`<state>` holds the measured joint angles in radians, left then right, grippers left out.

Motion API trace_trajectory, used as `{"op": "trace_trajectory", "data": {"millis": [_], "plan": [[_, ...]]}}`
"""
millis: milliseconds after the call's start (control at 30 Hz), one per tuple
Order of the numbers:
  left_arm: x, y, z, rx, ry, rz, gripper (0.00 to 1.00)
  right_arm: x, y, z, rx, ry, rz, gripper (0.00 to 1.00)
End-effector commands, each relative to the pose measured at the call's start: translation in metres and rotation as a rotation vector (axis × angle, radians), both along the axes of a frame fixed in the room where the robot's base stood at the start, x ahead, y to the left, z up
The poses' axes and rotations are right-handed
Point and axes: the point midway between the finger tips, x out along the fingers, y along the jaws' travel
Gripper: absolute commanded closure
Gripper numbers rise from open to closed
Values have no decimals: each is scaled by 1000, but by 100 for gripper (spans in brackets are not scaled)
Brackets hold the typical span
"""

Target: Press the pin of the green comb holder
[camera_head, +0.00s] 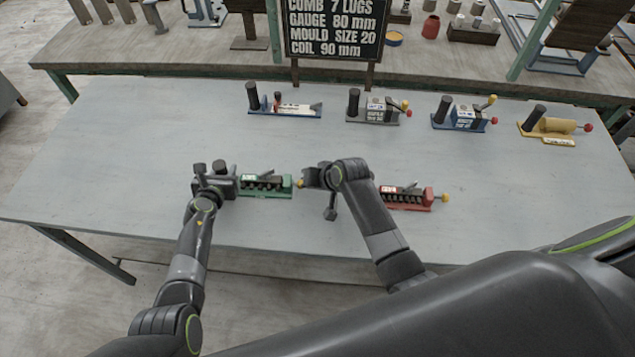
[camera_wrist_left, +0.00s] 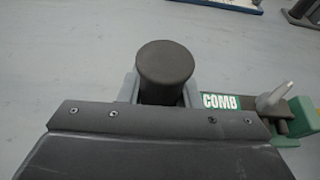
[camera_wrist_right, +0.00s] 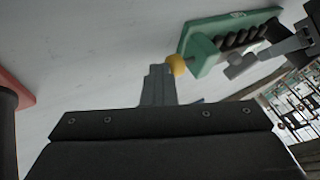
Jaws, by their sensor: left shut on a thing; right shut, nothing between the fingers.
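The green comb holder (camera_head: 265,187) lies on the grey table, with a row of dark lugs and a COMB label that shows in the left wrist view (camera_wrist_left: 222,102). My left gripper (camera_head: 225,181) is shut on its dark upright post (camera_wrist_left: 165,75), one finger on each side. The holder's yellow pin (camera_head: 300,183) sticks out at its right end; it also shows in the right wrist view (camera_wrist_right: 176,64). My right gripper (camera_wrist_right: 158,82) is shut and empty, its tips right beside the pin. I cannot tell whether they touch it.
A red holder (camera_head: 408,198) stands just right of my right gripper, partly behind my arm. Blue-white (camera_head: 285,108), grey (camera_head: 373,115), blue (camera_head: 460,117) and yellow (camera_head: 550,130) holders stand along the back. A dark sign (camera_head: 333,28) stands behind. The table's front left is clear.

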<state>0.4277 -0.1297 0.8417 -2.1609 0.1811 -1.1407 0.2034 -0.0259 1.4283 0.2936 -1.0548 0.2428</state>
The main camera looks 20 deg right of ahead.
Motion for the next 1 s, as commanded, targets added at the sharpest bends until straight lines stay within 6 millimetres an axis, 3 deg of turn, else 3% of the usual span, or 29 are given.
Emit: {"op": "trace_trajectory", "data": {"millis": [100,533,1000], "plan": [[-1,0,-2,0,4,-1,100,5,14,1,5,0,1,100],[-2,-2,-3,-1,6,-4,100,2,12,4,6,-1,1,100],[-2,-2,-3,-3,8,-4,100,-30,-9,54,1,-5,0,100]]}}
